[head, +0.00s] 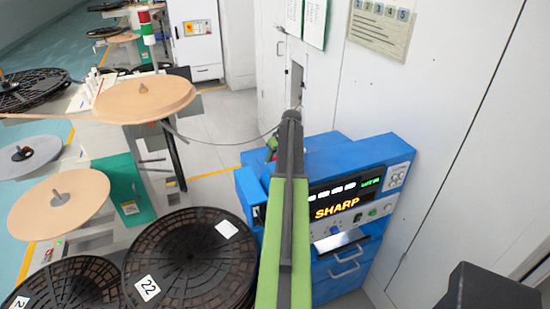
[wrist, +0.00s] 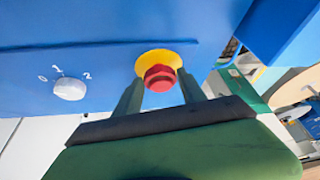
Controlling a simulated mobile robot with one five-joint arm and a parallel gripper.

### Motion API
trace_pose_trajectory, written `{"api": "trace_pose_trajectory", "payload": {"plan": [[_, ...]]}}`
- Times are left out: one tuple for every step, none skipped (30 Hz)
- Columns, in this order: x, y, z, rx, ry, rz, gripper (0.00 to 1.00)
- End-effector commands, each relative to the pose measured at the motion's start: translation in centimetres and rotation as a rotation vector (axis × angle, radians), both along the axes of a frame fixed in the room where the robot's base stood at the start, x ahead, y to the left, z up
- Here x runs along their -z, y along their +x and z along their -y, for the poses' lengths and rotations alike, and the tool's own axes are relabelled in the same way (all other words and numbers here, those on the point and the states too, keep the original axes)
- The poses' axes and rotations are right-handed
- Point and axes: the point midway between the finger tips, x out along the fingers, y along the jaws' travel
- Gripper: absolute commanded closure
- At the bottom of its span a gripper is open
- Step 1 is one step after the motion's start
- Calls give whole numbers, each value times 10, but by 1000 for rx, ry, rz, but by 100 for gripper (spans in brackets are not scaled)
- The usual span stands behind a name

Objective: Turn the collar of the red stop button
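The red stop button (wrist: 160,79) is in the upper middle of the wrist view, on a blue panel. A yellow disc (wrist: 150,58) lies behind it, and the red part has an angular, ridged rim. My gripper (wrist: 161,86) is open, with one grey finger on each side of the button. Narrow gaps seem to show between the fingers and the red part; I cannot tell how far the tips reach in depth. In the head view my arm covers part of the blue machine (head: 385,150), and I do not see the button there.
A white selector knob (wrist: 69,89) marked 0, 1, 2 sits left of the button. The machine has a lit display (head: 338,206) and a drawer handle (head: 345,270). Black reels (head: 190,262) and tan discs (head: 145,98) stand left. A white wall (head: 440,110) is at right.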

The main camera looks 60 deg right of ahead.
Motion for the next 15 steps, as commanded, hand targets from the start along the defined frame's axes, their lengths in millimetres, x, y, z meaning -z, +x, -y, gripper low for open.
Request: {"api": "trace_pose_trajectory", "payload": {"plan": [[0, 0, 0, 0, 0, 0, 60], [0, 0, 0, 0, 0, 0, 64], [0, 0, 0, 0, 0, 0, 69], [0, 0, 0, 0, 0, 0, 73], [0, 0, 0, 0, 0, 0, 77], [0, 0, 0, 0, 0, 0, 82], [0, 0, 0, 0, 0, 0, 86], [0, 0, 0, 0, 0, 0, 90], [0, 0, 0, -1, 0, 0, 95], [0, 0, 0, -1, 0, 0, 97], [0, 0, 0, 0, -1, 0, 97], [0, 0, 0, 1, 0, 0, 97], [0, 0, 0, 3, -1, 0, 97], [0, 0, 0, 5, -2, -1, 97], [0, 0, 0, 11, -3, -1, 97]]}}
